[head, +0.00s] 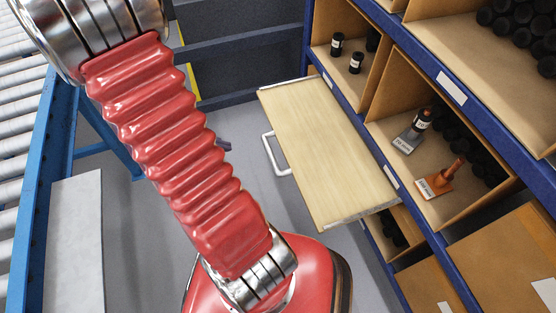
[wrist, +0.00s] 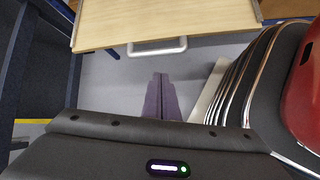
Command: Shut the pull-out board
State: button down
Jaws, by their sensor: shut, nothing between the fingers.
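The pull-out board (head: 325,150) is a pale wooden panel that sticks out from the blue shelving rack at a middle level. A light metal bow handle (head: 272,155) is on its front edge. In the wrist view the board (wrist: 165,20) lies across the top, with its handle (wrist: 157,47) below its edge. My gripper (wrist: 161,78) is shut and empty. Its fingertips point toward the handle and show just below it in the picture, apart from it as far as I can tell.
The blue rack (head: 362,110) holds cardboard bins with black cylinders. A roller conveyor (head: 22,100) is at the left. Grey floor (head: 240,115) is clear before the board.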

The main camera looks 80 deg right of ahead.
jog(key=s+d+f+n+g, duration=0.2)
jog(key=s+d+f, duration=0.2)
jog(key=s+f, duration=0.4)
jog(key=shift+s+d+f+n, duration=0.25)
jog(key=shift+s+f+n, duration=0.15)
jog(key=shift+f, duration=0.45)
jog(key=shift+x, duration=5)
jog(key=shift+s+a, duration=0.1)
jog(key=shift+s, duration=0.15)
